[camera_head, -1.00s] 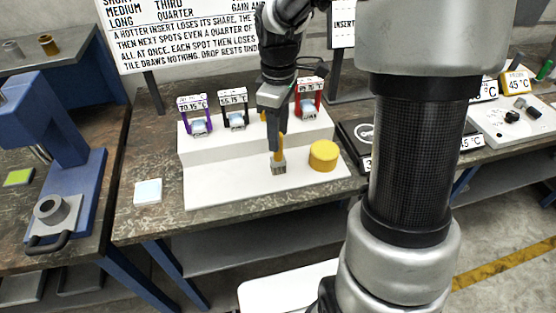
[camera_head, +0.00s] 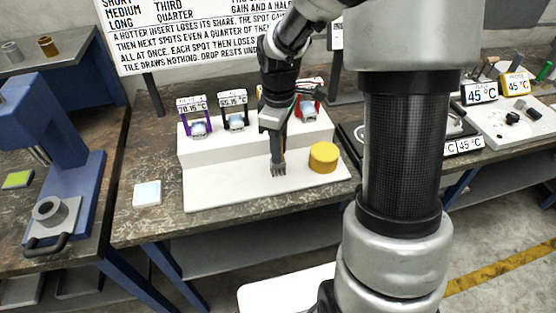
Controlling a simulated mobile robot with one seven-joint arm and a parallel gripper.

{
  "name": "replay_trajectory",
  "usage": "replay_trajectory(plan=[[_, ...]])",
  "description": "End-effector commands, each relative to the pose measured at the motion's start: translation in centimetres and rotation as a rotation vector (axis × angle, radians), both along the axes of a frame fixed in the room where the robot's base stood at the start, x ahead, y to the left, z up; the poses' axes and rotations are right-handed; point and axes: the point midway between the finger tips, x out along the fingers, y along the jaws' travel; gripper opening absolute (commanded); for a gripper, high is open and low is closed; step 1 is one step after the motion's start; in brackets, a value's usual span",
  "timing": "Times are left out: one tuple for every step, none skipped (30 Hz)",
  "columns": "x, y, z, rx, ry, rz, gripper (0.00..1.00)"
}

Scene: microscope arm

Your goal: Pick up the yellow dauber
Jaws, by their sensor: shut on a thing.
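The yellow dauber (camera_head: 278,168) stands upright on the lower step of the white stand, near its front middle. Its grey, bristle-like lower end shows, and its yellow handle is mostly hidden by my gripper. My gripper (camera_head: 277,152) points down from above and is shut on the dauber's handle. The dauber's lower end is at or very near the white surface; I cannot tell if there is a gap.
A yellow round pot (camera_head: 323,157) stands just right of the dauber. Labelled holders, one purple (camera_head: 195,117) and one black (camera_head: 234,111), stand on the upper step behind. A pale tile (camera_head: 147,193) lies on the table to the left. My arm covers the right middle.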

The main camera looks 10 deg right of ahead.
Motion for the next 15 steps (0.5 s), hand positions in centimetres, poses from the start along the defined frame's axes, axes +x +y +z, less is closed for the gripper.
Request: replay_trajectory(plan=[[0.0,0.0,0.0,-0.001,-0.001,0.000,0.00],[0.0,0.0,0.1,-0.001,-0.001,0.000,0.00],[0.0,0.0,0.1,0.000,-0.001,0.000,0.00],[0.0,0.0,0.2,0.000,-0.001,0.000,0.00],[0.1,0.0,0.5,0.000,-0.002,0.000,0.00],[0.1,0.0,0.9,-0.001,-0.003,0.000,0.00],[0.1,0.0,1.3,-0.001,-0.004,0.000,0.00],[0.1,0.0,1.8,-0.001,-0.005,0.000,0.00],[0.1,0.0,2.5,-0.001,-0.004,0.000,0.00],[0.1,0.0,3.1,-0.001,-0.005,0.000,0.00],[0.1,0.0,3.7,-0.002,-0.006,-0.001,0.00],[0.2,0.0,4.6,-0.001,-0.007,-0.001,0.00],[0.1,0.0,5.2,-0.001,-0.005,-0.001,0.00],[0.1,0.0,5.8,-0.001,-0.007,-0.001,0.00],[0.1,0.0,6.6,-0.001,-0.004,-0.001,0.00]])
